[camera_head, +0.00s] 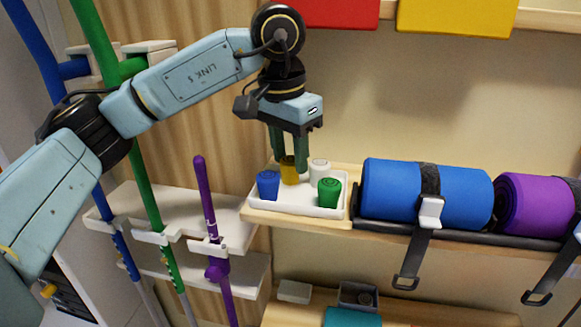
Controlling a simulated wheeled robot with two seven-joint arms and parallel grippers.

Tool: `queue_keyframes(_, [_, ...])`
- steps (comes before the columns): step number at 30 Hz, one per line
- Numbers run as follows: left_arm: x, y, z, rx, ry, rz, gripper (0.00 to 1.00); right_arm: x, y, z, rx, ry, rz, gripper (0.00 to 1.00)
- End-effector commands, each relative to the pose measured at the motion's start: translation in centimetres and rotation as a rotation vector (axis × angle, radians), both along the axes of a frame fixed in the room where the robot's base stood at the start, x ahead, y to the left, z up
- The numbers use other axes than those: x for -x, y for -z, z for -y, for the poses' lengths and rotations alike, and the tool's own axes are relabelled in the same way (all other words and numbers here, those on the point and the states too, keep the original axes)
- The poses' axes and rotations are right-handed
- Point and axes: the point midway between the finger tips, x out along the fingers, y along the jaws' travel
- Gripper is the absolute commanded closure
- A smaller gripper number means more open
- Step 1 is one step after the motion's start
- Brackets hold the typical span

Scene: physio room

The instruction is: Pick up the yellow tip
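The yellow tip (289,172) stands upright in a white tray (297,207) on a wooden shelf. My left gripper (289,161) points down over it. Its two green fingers are on either side of the tip's upper part. I cannot tell whether they press on it or are still apart from it. A blue tip (268,185) is front left in the tray, a white tip (319,172) is back right and a green tip (329,192) is front right. My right gripper is not in view.
A rolled blue mat (395,193) with a black strap and a purple mat (535,205) lie right of the tray. Blue, green and purple poles (206,200) stand in white holders at left. A lower shelf (450,312) holds small boxes. Red and yellow panels hang above.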

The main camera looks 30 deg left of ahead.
Motion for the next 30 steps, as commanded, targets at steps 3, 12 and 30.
queue_keyframes(3, [0.0,0.0,0.0,0.000,0.000,0.001,0.62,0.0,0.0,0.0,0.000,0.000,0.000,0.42])
queue_keyframes(12, [0.0,0.0,0.0,0.000,0.000,0.001,0.90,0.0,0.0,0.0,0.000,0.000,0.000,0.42])
queue_keyframes(30, [0.3,-3.6,0.2,0.002,0.001,0.005,0.91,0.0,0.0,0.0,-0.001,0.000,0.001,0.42])
